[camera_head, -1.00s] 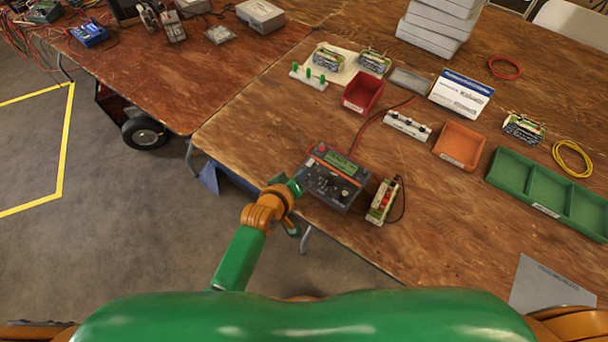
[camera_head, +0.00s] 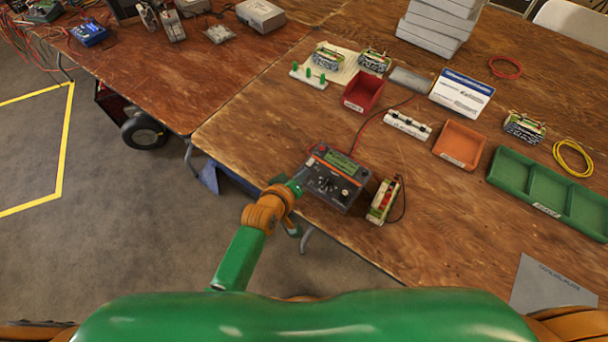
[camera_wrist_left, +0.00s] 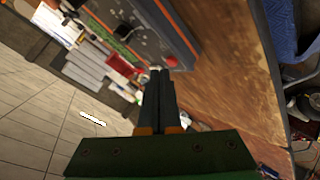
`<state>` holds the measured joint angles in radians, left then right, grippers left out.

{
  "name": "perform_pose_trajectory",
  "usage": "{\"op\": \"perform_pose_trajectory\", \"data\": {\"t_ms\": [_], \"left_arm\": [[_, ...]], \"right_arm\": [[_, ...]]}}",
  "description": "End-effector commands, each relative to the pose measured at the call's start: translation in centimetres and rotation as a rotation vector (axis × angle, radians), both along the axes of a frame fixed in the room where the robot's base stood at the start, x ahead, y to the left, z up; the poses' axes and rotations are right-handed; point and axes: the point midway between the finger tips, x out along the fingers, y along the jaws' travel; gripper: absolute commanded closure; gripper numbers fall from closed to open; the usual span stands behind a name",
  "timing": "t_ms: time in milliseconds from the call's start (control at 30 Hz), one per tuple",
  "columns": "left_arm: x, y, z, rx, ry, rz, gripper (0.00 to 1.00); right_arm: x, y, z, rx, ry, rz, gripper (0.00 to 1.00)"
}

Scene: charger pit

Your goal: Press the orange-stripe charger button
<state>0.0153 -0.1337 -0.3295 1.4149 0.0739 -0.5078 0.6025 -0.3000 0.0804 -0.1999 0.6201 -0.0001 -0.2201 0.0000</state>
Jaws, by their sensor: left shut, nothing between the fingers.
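The charger (camera_head: 333,179) is a dark box with a green screen, an orange stripe and several knobs, on the table near its front left edge. In the left wrist view the charger (camera_wrist_left: 150,35) fills the upper middle, with its orange stripe and a red round button (camera_wrist_left: 172,62). My left gripper (camera_head: 297,187) is at the charger's left side in the head view. In the left wrist view its shut fingers (camera_wrist_left: 160,74) point at the charger's face close to the red button; I cannot tell whether they touch. My right gripper is not in view.
A battery pack (camera_head: 383,202) with a dark cable stands right of the charger. A red bin (camera_head: 363,92), an orange bin (camera_head: 459,146) and a green tray (camera_head: 545,186) are farther right and back.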

Motion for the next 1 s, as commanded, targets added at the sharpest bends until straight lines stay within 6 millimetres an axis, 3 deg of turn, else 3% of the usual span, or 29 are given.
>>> {"op": "perform_pose_trajectory", "data": {"t_ms": [1000], "left_arm": [[0.16, -0.11, -1.09, 0.0, -0.001, 0.001, 1.0]], "right_arm": [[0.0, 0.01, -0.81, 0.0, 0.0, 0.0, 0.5]]}}
